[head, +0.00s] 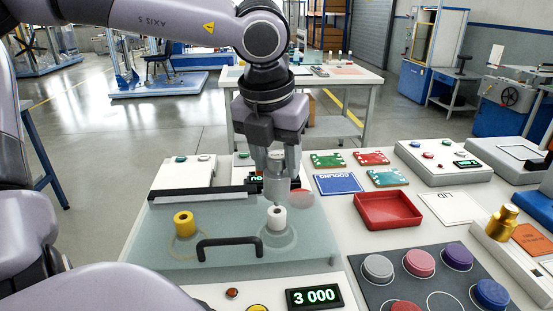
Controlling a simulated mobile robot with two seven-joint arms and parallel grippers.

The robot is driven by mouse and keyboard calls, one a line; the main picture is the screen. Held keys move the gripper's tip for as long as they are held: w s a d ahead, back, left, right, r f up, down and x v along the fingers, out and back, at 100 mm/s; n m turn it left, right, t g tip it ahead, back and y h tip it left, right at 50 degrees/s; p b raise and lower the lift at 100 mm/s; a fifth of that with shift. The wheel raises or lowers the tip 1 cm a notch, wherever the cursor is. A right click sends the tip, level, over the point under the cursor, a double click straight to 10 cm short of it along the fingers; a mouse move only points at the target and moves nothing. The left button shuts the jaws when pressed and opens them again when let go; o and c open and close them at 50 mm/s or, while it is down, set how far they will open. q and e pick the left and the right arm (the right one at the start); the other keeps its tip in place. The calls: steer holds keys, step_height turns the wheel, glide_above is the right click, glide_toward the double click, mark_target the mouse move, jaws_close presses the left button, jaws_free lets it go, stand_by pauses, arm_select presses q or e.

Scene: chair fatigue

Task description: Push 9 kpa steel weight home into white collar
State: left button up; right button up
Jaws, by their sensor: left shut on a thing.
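My left gripper (278,168) points straight down and is shut on a grey steel weight (276,190). The weight is upright, directly above the white collar (277,220). Its narrow lower end is at the collar's top opening; I cannot tell how far inside it is. The collar stands on the right part of a greenish translucent plate (190,248). The fingers hide the top of the weight, and I cannot read a marking on it. My right gripper does not show.
A yellow collar (183,223) and black handle (230,248) are on the plate, left of the white collar. A display (314,297) reads 3 000. A red tray (388,210), coloured discs on a dark mat (360,290) and a brass weight (503,222) are to the right.

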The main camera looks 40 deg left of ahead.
mark_target(276, 173)
arm_select(q)
steer(key=shift+r+b, duration=0.1)
steer(key=shift+b, duration=0.55)
stand_by(1.1)
steer(key=shift+s+b+x, duration=0.2)
steer(key=shift+b+x, duration=0.65)
steer(key=shift+b, duration=0.2)
steer(key=shift+s+b+x, duration=0.2)
steer(key=shift+b+x, duration=0.65)
steer(key=shift+b, duration=0.15)
steer(key=o, duration=1.1)
steer(key=shift+d, duration=0.2)
steer(key=shift+c, duration=0.2)
